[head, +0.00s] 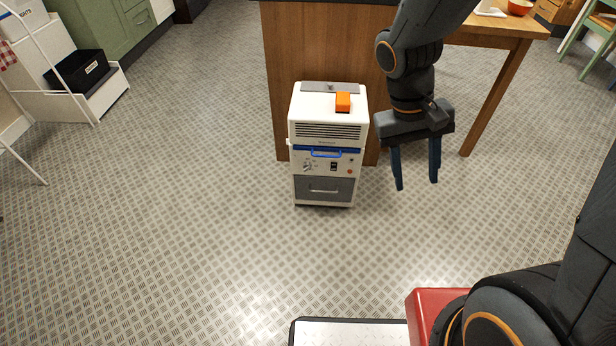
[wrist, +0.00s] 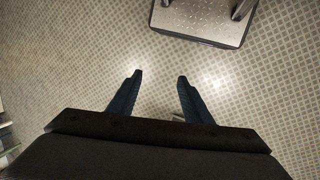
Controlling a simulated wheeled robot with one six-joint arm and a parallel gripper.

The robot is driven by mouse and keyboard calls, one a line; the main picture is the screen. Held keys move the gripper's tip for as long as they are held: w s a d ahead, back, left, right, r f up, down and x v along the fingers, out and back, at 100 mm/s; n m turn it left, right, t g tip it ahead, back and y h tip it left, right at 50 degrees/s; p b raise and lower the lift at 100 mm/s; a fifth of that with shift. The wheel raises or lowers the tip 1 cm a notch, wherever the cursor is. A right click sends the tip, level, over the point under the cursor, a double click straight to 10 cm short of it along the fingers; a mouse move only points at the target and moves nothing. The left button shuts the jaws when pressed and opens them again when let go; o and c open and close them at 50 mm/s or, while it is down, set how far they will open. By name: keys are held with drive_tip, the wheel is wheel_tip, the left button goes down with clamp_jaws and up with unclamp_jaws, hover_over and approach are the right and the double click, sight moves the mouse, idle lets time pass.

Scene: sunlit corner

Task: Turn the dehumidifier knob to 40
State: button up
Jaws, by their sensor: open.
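The dehumidifier (head: 325,130) is a white cabinet standing on the floor in the middle of the head view, against a wooden counter. Its knob (head: 309,165) is on the left of the front panel, with marks around it; its setting is too small to read. A blue handle (head: 325,152) spans the front above the panel, and a grey drawer (head: 324,189) is below. My gripper (head: 417,186) hangs to the right of the dehumidifier, pointing down, open and empty, apart from it. In the wrist view my gripper (wrist: 158,78) shows two spread dark blue fingers over bare floor.
An orange block (head: 343,102) lies on top of the dehumidifier. The wooden counter (head: 290,60) stands behind it, and a table leg (head: 492,98) is to the right. A black bin (head: 78,70) sits on a white stand at left. The patterned floor (head: 210,190) in front and left is clear.

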drive_tip(key=w+a+f+n+t+h+b, duration=0.15)
drive_tip(key=w+f+h+b, duration=0.35)
drive_tip(key=w+f+b, duration=0.7)
drive_tip(key=n+t+y+b, duration=0.2)
drive_tip(key=n+t+b, duration=0.1)
drive_tip(key=t+b, duration=1.15)
approach(306, 168)
drive_tip(key=shift+g, duration=0.4)
drive_tip(key=b+x, duration=0.1)
drive_tip(key=x, duration=0.1)
drive_tip(key=b+x, duration=0.1)
drive_tip(key=x, duration=0.2)
drive_tip(key=b+x, duration=0.1)
drive_tip(key=x, duration=0.2)
drive_tip(key=shift+w+r, duration=0.1)
drive_tip(key=shift+r, duration=0.2)
drive_tip(key=c, duration=1)
